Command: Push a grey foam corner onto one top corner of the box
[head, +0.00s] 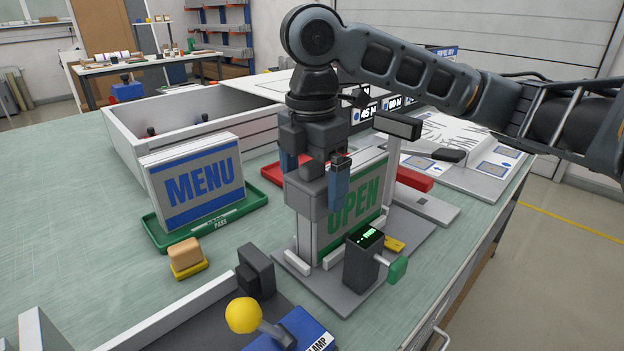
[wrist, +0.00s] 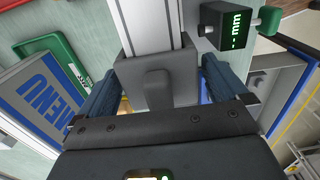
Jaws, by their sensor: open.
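The box is an upright lightbox (head: 352,215) with a green OPEN face, standing in a grey stand in the head view. Its white edge (wrist: 150,22) runs up the wrist view. A grey foam corner (head: 302,200) is at the box's top left corner and appears to cover it; whether it is fully seated I cannot tell. It also shows in the wrist view (wrist: 155,88). My gripper (head: 314,182) points down over that corner, with its blue fingers on either side of the foam. The fingers (wrist: 160,72) are open in the wrist view.
A MENU lightbox (head: 195,182) stands in a green tray (head: 248,200) to the left. A small readout post (head: 362,262) with a green knob stands in front of the OPEN box. A yellow-knobbed lever clamp (head: 243,315) is at the front.

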